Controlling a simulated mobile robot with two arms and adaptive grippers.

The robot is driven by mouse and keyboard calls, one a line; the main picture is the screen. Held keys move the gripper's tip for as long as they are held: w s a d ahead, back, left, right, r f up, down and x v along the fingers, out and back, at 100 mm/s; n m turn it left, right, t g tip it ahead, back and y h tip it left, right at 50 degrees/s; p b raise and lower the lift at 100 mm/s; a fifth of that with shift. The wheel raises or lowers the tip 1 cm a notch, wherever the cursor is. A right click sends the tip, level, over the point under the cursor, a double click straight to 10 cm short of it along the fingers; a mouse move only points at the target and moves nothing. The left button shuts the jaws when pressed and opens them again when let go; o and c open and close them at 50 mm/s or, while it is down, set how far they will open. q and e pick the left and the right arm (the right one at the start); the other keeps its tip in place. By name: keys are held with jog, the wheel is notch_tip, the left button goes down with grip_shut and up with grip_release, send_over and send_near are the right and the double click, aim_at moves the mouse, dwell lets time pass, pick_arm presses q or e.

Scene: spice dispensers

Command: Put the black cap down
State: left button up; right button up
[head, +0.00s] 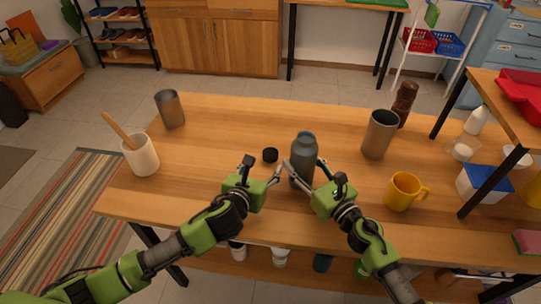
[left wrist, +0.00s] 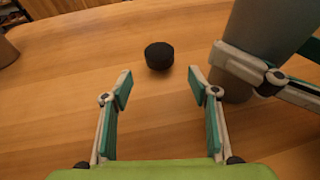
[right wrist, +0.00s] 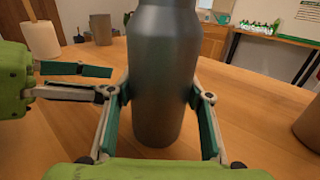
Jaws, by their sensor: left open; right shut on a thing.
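The black cap (head: 270,155) rests on the wooden table, left of the grey bottle (head: 304,150). In the left wrist view the cap (left wrist: 159,56) lies just beyond the fingertips, apart from them. My left gripper (left wrist: 160,80) is open and empty; it also shows in the head view (head: 263,168). My right gripper (head: 304,168) is shut on the grey bottle, with one finger on each side of its body, as the right wrist view shows (right wrist: 160,90). The bottle stands upright. Its top shows no cap in the head view.
A metal cup (head: 170,109) and a cream pot with a wooden spoon (head: 140,155) stand at the left. A larger metal cup (head: 379,135), a brown pepper mill (head: 405,103) and a yellow mug (head: 402,191) stand at the right. The table behind the cap is clear.

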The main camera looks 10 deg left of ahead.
aim_at(270, 152)
pick_arm(q)
jog(key=w, duration=0.3)
jog(key=shift+w+d, duration=0.1)
jog(key=shift+d, duration=0.15)
jog(key=x, duration=0.3)
jog(key=shift+w+r, duration=0.25)
jog(key=shift+w, duration=0.2)
jog(key=shift+w+d+f, duration=0.1)
jog(key=shift+w+f, duration=0.2)
jog(key=shift+w, duration=0.3)
jog(key=c, duration=0.9)
jog(key=shift+r, duration=0.1)
notch_tip(270, 152, up, 10)
jog(key=shift+f, duration=0.1)
